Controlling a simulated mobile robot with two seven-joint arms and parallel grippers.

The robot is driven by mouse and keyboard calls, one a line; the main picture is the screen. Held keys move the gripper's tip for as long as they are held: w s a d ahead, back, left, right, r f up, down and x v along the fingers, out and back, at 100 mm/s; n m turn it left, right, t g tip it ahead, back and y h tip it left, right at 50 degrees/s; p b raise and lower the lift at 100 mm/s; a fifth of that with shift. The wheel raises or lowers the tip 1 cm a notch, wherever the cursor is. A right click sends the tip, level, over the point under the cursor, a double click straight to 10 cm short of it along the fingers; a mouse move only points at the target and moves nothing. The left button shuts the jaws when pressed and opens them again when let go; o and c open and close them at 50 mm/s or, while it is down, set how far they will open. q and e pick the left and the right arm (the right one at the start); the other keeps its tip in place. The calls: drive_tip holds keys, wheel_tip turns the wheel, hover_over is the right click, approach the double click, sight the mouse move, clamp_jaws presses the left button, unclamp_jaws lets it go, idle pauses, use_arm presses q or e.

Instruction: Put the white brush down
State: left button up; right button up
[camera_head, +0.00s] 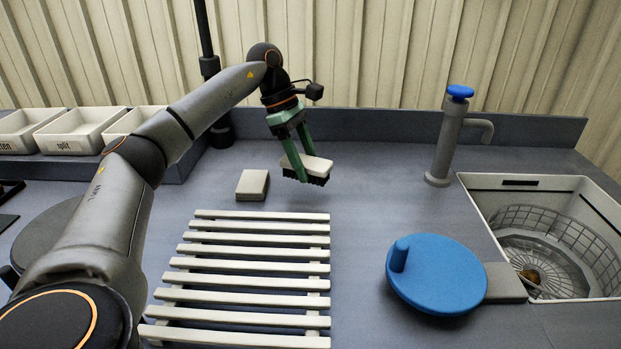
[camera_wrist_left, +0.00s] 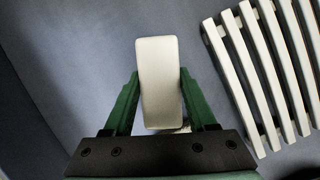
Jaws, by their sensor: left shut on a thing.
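The white brush (camera_head: 318,165) has a pale back and dark bristles that point down. My left gripper (camera_head: 297,166) is shut on it, with one green finger on each side. The brush appears to be held a little above the grey worktop (camera_head: 365,170), behind the slatted rack. In the left wrist view the brush's pale back (camera_wrist_left: 158,80) shows between the green fingers (camera_wrist_left: 158,100). The bristles are hidden there. My right gripper is in neither view.
A small pale block (camera_head: 252,185) lies left of the brush. The white slatted rack (camera_head: 250,238) is in front. A blue lid with a knob (camera_head: 445,275), a tap (camera_head: 447,140) and a sink with a wire basket (camera_head: 480,181) are at the right. White bins (camera_head: 80,130) stand back left.

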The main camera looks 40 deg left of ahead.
sight(311, 193)
use_arm(q)
drive_tip(key=shift+w+f, duration=0.35)
drive_tip(key=shift+f, duration=0.05)
drive_tip(key=f, duration=0.3)
drive_tip(key=shift+w+f, duration=0.2)
drive_tip(key=shift+w, duration=0.1)
drive_tip(key=shift+f+b, duration=0.2)
drive_tip(key=shift+b, duration=0.1)
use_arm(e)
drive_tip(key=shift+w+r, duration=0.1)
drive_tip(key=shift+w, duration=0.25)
use_arm(q)
drive_tip(key=shift+f, duration=0.15)
drive_tip(key=o, duration=0.9)
drive_tip(key=shift+c, duration=0.2)
drive_tip(key=o, duration=0.3)
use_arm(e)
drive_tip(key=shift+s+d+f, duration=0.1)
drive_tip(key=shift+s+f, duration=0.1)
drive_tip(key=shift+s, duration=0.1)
use_arm(q)
drive_tip(key=shift+o, duration=0.2)
